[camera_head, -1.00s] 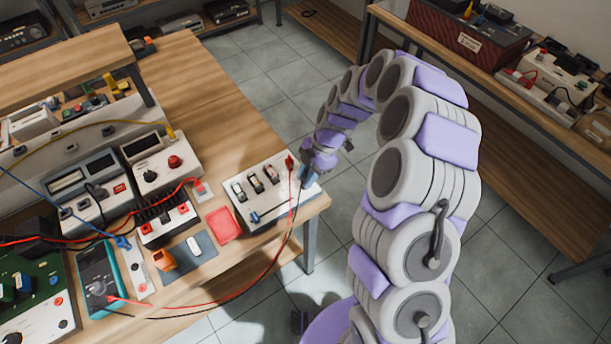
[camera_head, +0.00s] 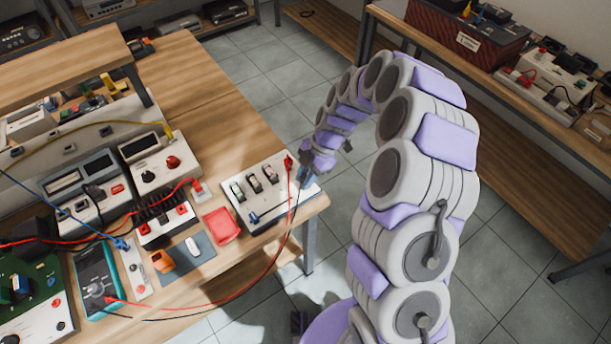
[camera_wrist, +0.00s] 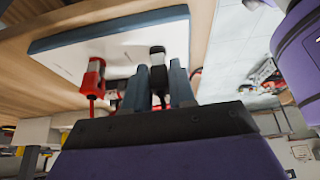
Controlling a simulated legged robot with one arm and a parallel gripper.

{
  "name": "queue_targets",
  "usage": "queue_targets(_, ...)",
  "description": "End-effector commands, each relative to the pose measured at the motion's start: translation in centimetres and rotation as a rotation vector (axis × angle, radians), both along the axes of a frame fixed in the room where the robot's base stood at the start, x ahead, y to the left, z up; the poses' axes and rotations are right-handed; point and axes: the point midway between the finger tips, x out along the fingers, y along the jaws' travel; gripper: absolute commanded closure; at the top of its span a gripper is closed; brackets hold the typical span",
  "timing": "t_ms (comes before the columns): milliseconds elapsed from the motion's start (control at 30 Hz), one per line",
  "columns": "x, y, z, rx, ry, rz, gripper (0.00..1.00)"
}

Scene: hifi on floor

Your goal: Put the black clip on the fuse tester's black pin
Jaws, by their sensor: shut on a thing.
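The fuse tester (camera_head: 262,208) is a white box with a dark blue edge at the table's near right corner, with several fuses on top. Its white face (camera_wrist: 60,55) fills the upper part of the wrist view. A red clip (camera_head: 289,163) sits at its upper right; it also shows in the wrist view (camera_wrist: 93,78). My gripper (camera_head: 306,178) is at the tester's right end. In the wrist view my gripper (camera_wrist: 158,88) is shut on the black clip (camera_wrist: 158,76), close against the tester's face. The black pin is hidden, so I cannot tell whether the clip is around it.
Red and black leads run from the tester to a teal multimeter (camera_head: 98,280). A red tray (camera_head: 221,226) and an orange item (camera_head: 162,261) lie left of the tester. Bench instruments (camera_head: 150,160) stand further left. Grey tiled floor lies open beyond the table.

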Motion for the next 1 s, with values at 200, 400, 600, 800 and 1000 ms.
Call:
queue_targets(200,0.00,0.01,-0.27,0.000,0.000,0.000,1.00)
queue_targets(400,-0.01,0.01,-0.49,0.000,0.000,0.000,1.00)
queue_targets(600,-0.01,0.01,-0.70,0.000,0.000,0.000,1.00)
queue_targets(800,0.00,0.00,-0.71,0.000,0.000,0.000,1.00)
queue_targets(1000,0.00,0.00,-0.71,0.000,0.000,0.000,0.66)
